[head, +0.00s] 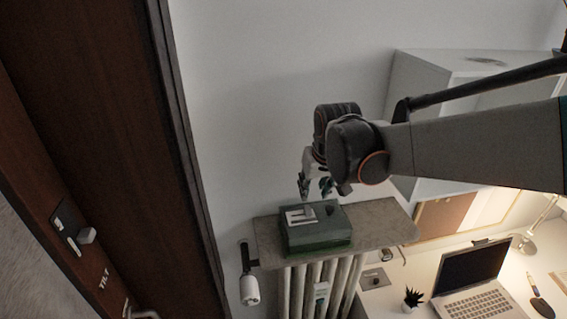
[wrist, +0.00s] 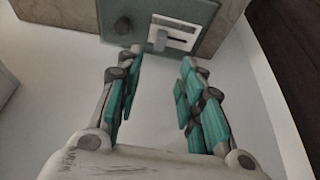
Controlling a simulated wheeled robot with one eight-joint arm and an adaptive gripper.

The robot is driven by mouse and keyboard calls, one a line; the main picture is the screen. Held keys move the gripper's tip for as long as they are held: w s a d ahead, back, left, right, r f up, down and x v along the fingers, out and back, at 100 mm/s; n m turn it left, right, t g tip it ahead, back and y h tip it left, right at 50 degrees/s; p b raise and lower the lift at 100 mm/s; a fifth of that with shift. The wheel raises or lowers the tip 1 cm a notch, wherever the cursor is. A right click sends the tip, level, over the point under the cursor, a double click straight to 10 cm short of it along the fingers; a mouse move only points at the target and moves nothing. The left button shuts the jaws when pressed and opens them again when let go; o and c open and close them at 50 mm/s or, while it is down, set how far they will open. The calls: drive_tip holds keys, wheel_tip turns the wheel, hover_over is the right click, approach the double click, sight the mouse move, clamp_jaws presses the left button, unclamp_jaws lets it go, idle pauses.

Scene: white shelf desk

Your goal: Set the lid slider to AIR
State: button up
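A green box (head: 318,236) sits on a stone-like shelf. Its lid has a white plate (head: 296,216), which also shows in the wrist view (wrist: 182,37). A pale slider handle (wrist: 158,40) stands at the left part of the plate in the wrist view. The plate's lettering is too small to read, so I cannot tell which mark the handle points to. A dark round knob (wrist: 122,25) sits left of the plate. My gripper (head: 315,189) is just above the lid, fingers apart and empty. In the wrist view its teal fingertips (wrist: 162,60) point toward the plate, apparently not touching it.
The shelf (head: 380,222) lies above a radiator (head: 318,285). A white cylinder (head: 249,289) hangs at its left, beside a dark wooden door (head: 95,130). The shelf is clear right of the box.

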sight(307, 207)
drive_tip(key=x, duration=1)
drive_tip(key=shift+w+f, duration=0.2)
drive_tip(key=shift+f, duration=0.2)
clamp_jaws()
